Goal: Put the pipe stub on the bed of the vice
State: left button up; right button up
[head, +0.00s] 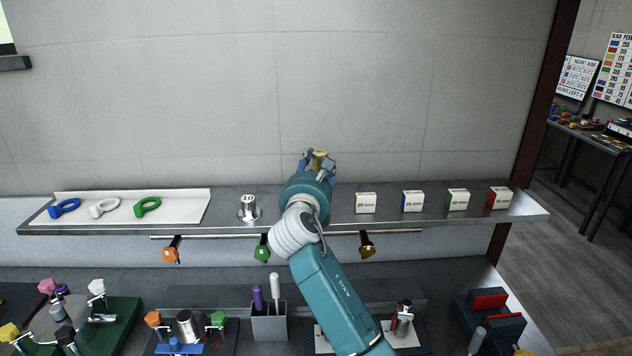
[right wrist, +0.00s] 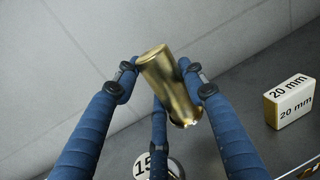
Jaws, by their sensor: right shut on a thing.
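The pipe stub is a short brass-coloured cylinder (right wrist: 166,80), tilted between the blue fingers of my right gripper (right wrist: 158,92) in the right wrist view. The gripper is shut on it. In the head view my right gripper (head: 317,164) is raised above the back shelf, and a bit of the brass stub (head: 320,154) shows at its fingertips; the rest is hidden. What looks like the vice (head: 488,315) stands at the lower right of the bench, with dark blue blocks and red faces. Its bed is hard to make out. My left gripper is not in view.
The shelf (head: 340,220) holds a round metal piece (head: 248,207), several labelled boxes (head: 412,202) and a white board (head: 180,208) with coloured rings. Coloured-handled tools hang below it. A holder (head: 268,322) and other fixtures crowd the lower bench.

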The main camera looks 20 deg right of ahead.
jog(key=shift+s+a+f, duration=0.1)
jog(key=shift+f, duration=2.2)
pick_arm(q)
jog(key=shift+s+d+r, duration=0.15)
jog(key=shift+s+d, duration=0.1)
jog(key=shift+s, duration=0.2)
